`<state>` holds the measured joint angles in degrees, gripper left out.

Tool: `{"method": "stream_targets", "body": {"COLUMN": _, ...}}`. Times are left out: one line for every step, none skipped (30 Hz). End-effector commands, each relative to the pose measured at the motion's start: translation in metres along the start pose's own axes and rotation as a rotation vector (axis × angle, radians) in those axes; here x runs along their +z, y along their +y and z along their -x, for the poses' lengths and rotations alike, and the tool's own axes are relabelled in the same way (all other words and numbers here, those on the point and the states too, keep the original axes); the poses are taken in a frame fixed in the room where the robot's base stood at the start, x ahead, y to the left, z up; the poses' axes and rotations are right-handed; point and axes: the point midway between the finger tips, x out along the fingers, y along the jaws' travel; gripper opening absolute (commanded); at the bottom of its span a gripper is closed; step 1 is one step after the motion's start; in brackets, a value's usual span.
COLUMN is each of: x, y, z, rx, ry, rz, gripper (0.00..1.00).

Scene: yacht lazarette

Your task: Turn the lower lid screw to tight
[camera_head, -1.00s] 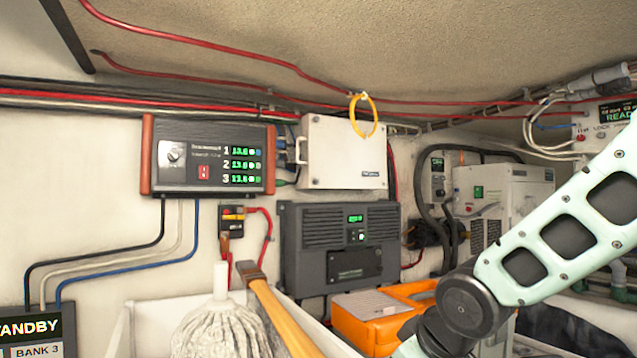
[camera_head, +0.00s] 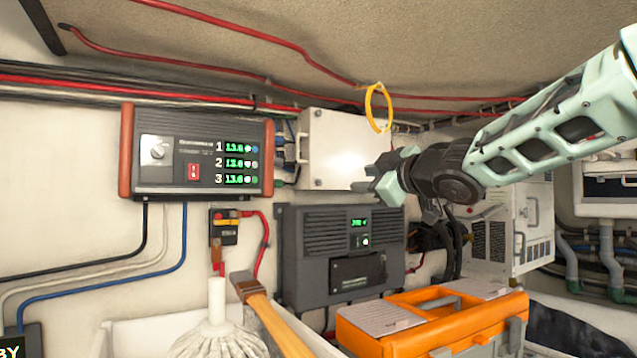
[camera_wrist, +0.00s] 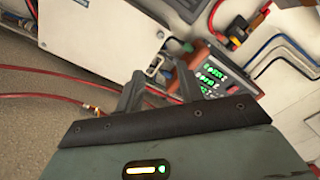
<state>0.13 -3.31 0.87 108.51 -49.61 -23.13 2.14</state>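A white box (camera_head: 338,150) with a flat lid is on the wall, right of the charger panel. A small upper screw (camera_head: 318,114) and a lower screw (camera_head: 319,183) show at its left corners. The box (camera_wrist: 95,30) fills the upper left of the wrist view, where one screw (camera_wrist: 160,34) shows near a corner; I cannot tell which one. My gripper (camera_head: 368,180) is in front of the box's lower right part, right of the lower screw, and hides that edge. In the wrist view its fingers (camera_wrist: 157,85) stand apart with nothing between them.
A yellow ring (camera_head: 378,107) hangs at the box's upper right. The charger (camera_head: 205,155) is at left, a dark inverter (camera_head: 340,255) below. An orange toolbox (camera_head: 430,325), a mop (camera_head: 215,335) and a wooden handle (camera_head: 275,320) stand in front. Red cables (camera_head: 210,65) run above.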

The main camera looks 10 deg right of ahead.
Motion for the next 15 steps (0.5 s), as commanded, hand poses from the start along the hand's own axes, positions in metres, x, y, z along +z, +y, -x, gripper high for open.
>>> {"method": "stream_targets", "body": {"x": 0.000, "y": -0.001, "z": -0.007, "rx": -0.002, "ry": -0.001, "rz": -0.001, "gripper": 0.38}}
{"method": "stream_targets", "body": {"x": 0.000, "y": -0.001, "z": -0.011, "rx": -0.004, "ry": -0.002, "rz": -0.001, "gripper": 0.38}}
{"method": "stream_targets", "body": {"x": 0.000, "y": -0.001, "z": -0.018, "rx": -0.004, "ry": -0.002, "rz": -0.003, "gripper": 0.38}}
{"method": "stream_targets", "body": {"x": 0.000, "y": -0.002, "z": -0.024, "rx": -0.004, "ry": -0.002, "rz": -0.004, "gripper": 0.38}}
{"method": "stream_targets", "body": {"x": 0.000, "y": -0.002, "z": -0.030, "rx": -0.005, "ry": -0.002, "rz": -0.003, "gripper": 0.38}}
{"method": "stream_targets", "body": {"x": -0.001, "y": -0.001, "z": -0.038, "rx": -0.005, "ry": -0.002, "rz": -0.004, "gripper": 0.38}}
{"method": "stream_targets", "body": {"x": -0.001, "y": -0.001, "z": -0.045, "rx": -0.005, "ry": -0.002, "rz": -0.004, "gripper": 0.38}}
{"method": "stream_targets", "body": {"x": 0.000, "y": -0.002, "z": -0.051, "rx": -0.005, "ry": -0.002, "rz": -0.003, "gripper": 0.38}}
{"method": "stream_targets", "body": {"x": -0.001, "y": -0.001, "z": -0.060, "rx": -0.004, "ry": -0.002, "rz": -0.005, "gripper": 0.38}}
{"method": "stream_targets", "body": {"x": 0.000, "y": -0.001, "z": -0.066, "rx": -0.005, "ry": -0.003, "rz": -0.004, "gripper": 0.38}}
{"method": "stream_targets", "body": {"x": -0.001, "y": -0.001, "z": -0.072, "rx": -0.005, "ry": -0.003, "rz": -0.004, "gripper": 0.38}}
{"method": "stream_targets", "body": {"x": 0.000, "y": -0.002, "z": -0.081, "rx": -0.005, "ry": -0.003, "rz": -0.005, "gripper": 0.38}}
{"method": "stream_targets", "body": {"x": -0.001, "y": -0.002, "z": -0.087, "rx": -0.005, "ry": -0.003, "rz": -0.004, "gripper": 0.38}}
{"method": "stream_targets", "body": {"x": -0.001, "y": -0.001, "z": -0.093, "rx": -0.005, "ry": -0.004, "rz": -0.004, "gripper": 0.38}}
{"method": "stream_targets", "body": {"x": -0.001, "y": -0.001, "z": -0.102, "rx": -0.005, "ry": -0.004, "rz": -0.005, "gripper": 0.38}}
